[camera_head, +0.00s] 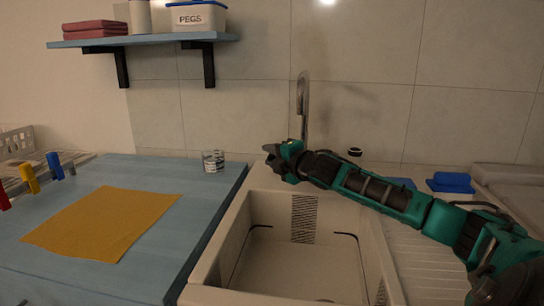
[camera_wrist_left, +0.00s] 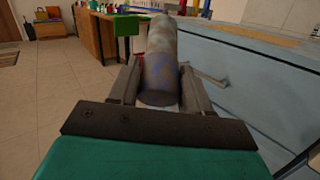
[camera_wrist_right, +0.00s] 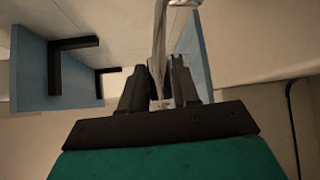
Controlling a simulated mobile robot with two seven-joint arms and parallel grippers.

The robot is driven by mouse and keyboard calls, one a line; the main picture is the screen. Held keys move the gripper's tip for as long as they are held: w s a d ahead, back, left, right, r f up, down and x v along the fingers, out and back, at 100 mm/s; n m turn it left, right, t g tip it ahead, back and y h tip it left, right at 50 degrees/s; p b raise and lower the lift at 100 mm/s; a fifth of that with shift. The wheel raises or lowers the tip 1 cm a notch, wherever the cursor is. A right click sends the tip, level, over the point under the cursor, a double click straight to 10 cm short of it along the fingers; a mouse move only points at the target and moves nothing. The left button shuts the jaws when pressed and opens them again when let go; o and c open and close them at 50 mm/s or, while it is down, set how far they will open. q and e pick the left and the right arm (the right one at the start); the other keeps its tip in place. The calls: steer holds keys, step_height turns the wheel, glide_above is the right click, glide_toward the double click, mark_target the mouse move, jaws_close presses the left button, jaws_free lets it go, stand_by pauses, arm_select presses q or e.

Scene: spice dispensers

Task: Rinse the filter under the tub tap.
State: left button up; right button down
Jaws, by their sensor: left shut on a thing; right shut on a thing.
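The filter (camera_wrist_left: 160,62), a grey-blue stained cylinder, is held in my left gripper (camera_wrist_left: 158,85), shown only in the left wrist view. It points away from the wrist, and the head view shows neither it nor that gripper. The tub tap (camera_head: 302,95) is a tall, thin metal spout behind the tub (camera_head: 207,293). My right gripper (camera_head: 274,157) is at the tap's lower part and is shut. In the right wrist view a metal part of the tap (camera_wrist_right: 159,40) runs between its fingers; which part they grip is unclear. No water shows.
A blue counter (camera_head: 205,215) left of the tub holds a yellow cloth (camera_head: 105,222) and a small glass (camera_head: 213,161). A shelf (camera_head: 150,40) hangs above. My right arm crosses the tub's back right. Blue items (camera_head: 452,182) lie right of the tub. The tub's inside looks open.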

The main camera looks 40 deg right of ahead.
arm_select(q)
steer(key=shift+r, duration=0.1)
step_height(320, 180, up, 4)
steer(key=p, duration=0.4)
arm_select(e)
steer(key=shift+r, duration=0.65)
arm_select(q)
steer(key=shift+r+p, duration=0.4)
steer(key=shift+p, duration=0.1)
arm_select(e)
steer(key=shift+d+f+m, duration=0.1)
steer(key=shift+m, duration=0.2)
steer(key=shift+f, duration=0.15)
arm_select(q)
steer(key=shift+f, duration=0.1)
arm_select(e)
steer(key=c, duration=0.9)
jaws_free()
steer(key=shift+o, duration=0.2)
